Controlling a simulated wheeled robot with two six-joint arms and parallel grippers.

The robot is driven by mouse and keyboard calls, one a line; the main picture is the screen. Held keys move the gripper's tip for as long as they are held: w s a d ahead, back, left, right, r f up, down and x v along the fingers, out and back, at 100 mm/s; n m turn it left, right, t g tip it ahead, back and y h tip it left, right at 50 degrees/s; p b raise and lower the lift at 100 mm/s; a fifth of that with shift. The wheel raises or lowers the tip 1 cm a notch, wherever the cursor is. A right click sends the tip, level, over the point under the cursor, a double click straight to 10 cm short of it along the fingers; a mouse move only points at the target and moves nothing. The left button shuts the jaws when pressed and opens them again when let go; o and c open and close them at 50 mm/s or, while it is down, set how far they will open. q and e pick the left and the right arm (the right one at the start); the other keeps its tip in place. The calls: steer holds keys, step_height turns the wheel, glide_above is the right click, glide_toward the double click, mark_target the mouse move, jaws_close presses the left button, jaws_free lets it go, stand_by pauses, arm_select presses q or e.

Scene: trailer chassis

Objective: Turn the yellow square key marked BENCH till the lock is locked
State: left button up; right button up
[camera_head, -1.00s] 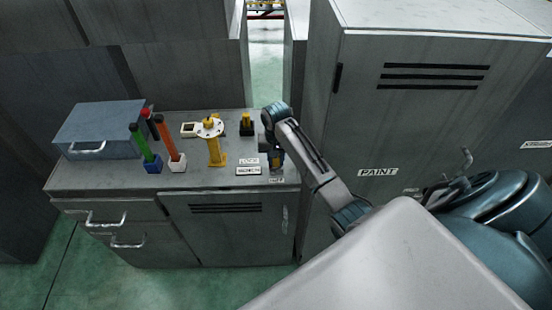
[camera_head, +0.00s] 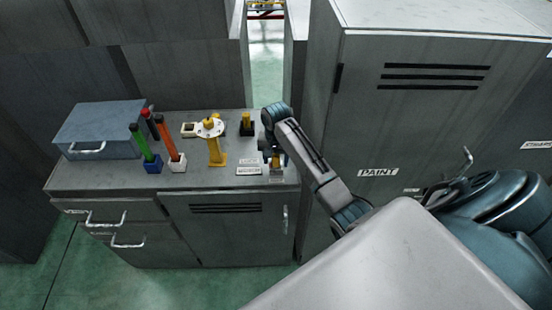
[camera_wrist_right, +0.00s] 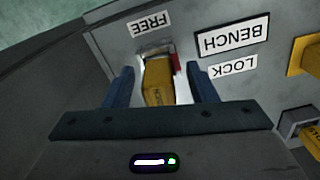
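The yellow square key (camera_wrist_right: 158,82) stands in the lock by the BENCH label (camera_wrist_right: 233,37); it also shows in the head view (camera_head: 276,161). A small red part (camera_wrist_right: 177,64) shows beside it. The LOCK label (camera_wrist_right: 233,67) and FREE label (camera_wrist_right: 148,24) are on either side of the key in the wrist view. My right gripper (camera_wrist_right: 160,84) has its two blue fingers on either side of the key, with a visible gap at each side. It also shows over the bench's right front corner in the head view (camera_head: 271,157). My left gripper is out of view.
A yellow flanged post (camera_head: 215,152), another yellow key in a black base (camera_head: 247,124), green (camera_head: 141,143) and orange (camera_head: 166,138) sticks in holders, and a blue-grey box (camera_head: 100,130) stand on the bench (camera_head: 205,182). A tall PAINT cabinet (camera_head: 400,130) stands close at right.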

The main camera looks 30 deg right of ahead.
step_height(320, 180, up, 8)
steer(key=shift+f, duration=0.25)
